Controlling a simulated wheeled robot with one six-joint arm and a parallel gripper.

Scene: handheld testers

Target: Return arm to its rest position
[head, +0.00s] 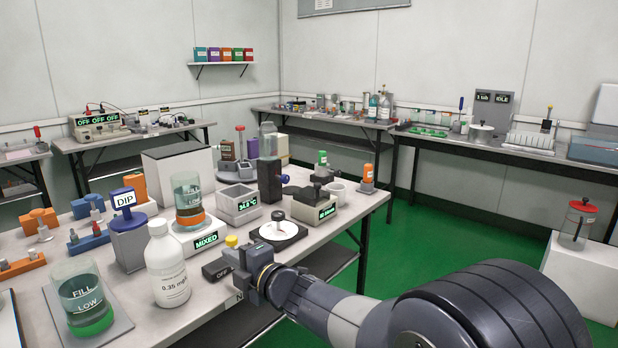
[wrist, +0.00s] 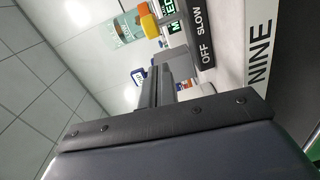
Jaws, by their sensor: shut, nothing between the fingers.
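My gripper (head: 238,259) is at the front edge of the near bench in the head view, with my arm reaching in from the bottom right. In the wrist view its two dark fingers (wrist: 160,86) lie together with nothing between them. Just beyond it is a black switch box marked OFF (head: 217,270), which reads OFF SLOW in the wrist view (wrist: 201,45). A yellow knob (head: 231,241) stands by the box and also shows in the wrist view (wrist: 150,26). I cannot tell whether the fingers touch the box or knob.
A white bottle (head: 167,265), a beaker on a MIXED display unit (head: 205,240) and a round white dish on a black base (head: 278,231) stand close by. A FILL/LOW beaker (head: 84,298) is at front left. Green floor (head: 405,240) is open to the right.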

